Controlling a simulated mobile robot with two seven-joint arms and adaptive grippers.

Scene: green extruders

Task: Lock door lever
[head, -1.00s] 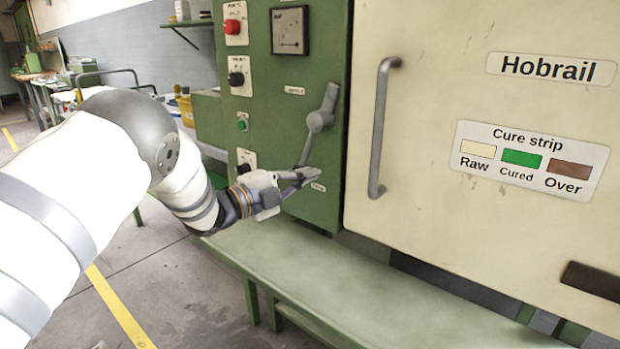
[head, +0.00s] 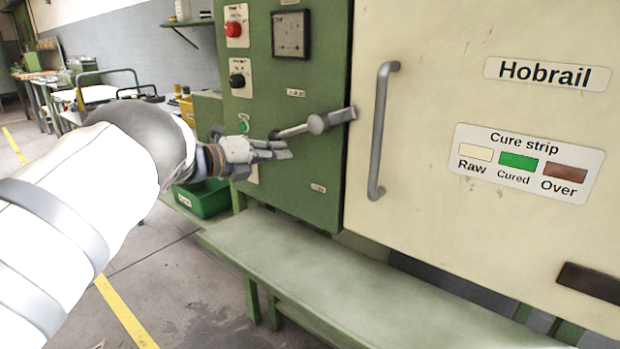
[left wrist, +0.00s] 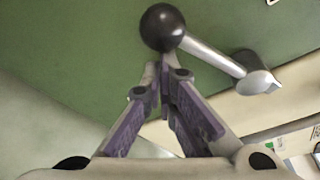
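The door lever (head: 298,129) is grey and lies nearly level across the green control panel. Its dark ball knob (head: 273,134) points left, and its short hub end reaches right to the cream door's edge. My left gripper (head: 284,149) is just below the knob. In the left wrist view the fingers (left wrist: 166,70) come together at their tips, with the black knob (left wrist: 162,27) just past them rather than between the pads. I cannot tell whether they touch it. The lever's rod runs right to its hub (left wrist: 257,80). My right gripper is not in view.
The cream oven door (head: 440,60) has a vertical grey handle (head: 380,130) right of the lever. A green bench (head: 330,275) runs below. Knobs and a red button (head: 233,29) sit above my gripper.

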